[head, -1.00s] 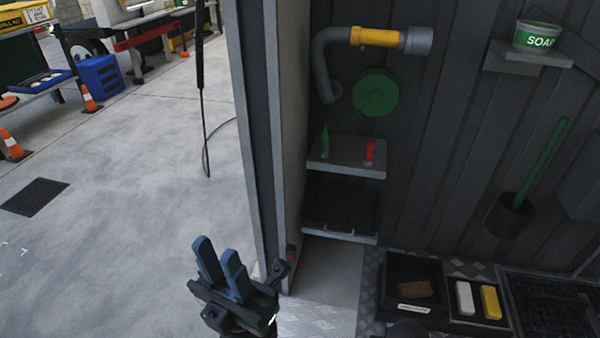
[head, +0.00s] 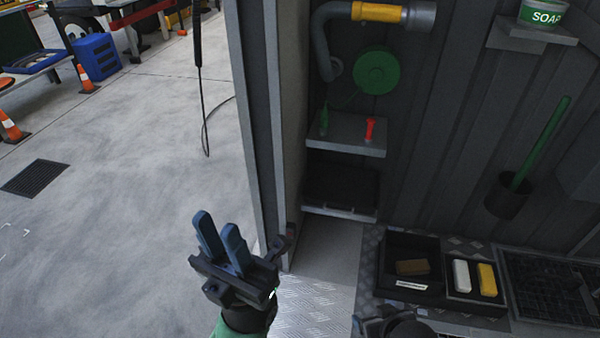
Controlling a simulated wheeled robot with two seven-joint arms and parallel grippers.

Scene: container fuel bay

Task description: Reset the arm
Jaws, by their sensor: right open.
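My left gripper (head: 216,223) is at the lower middle of the head view, in front of the doorway edge. Its two blue fingers point up, with a gap between them and nothing held. My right gripper (head: 378,326) shows only in part as a dark shape at the bottom edge, in front of the black tray. It is open, and most of it is out of frame.
A door post (head: 255,130) stands behind my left gripper. Right of it are a shelf (head: 350,146) with a small red item (head: 370,129), a black tray (head: 400,290), and a cup (head: 508,196) with a green handle. Open floor (head: 110,230) lies left.

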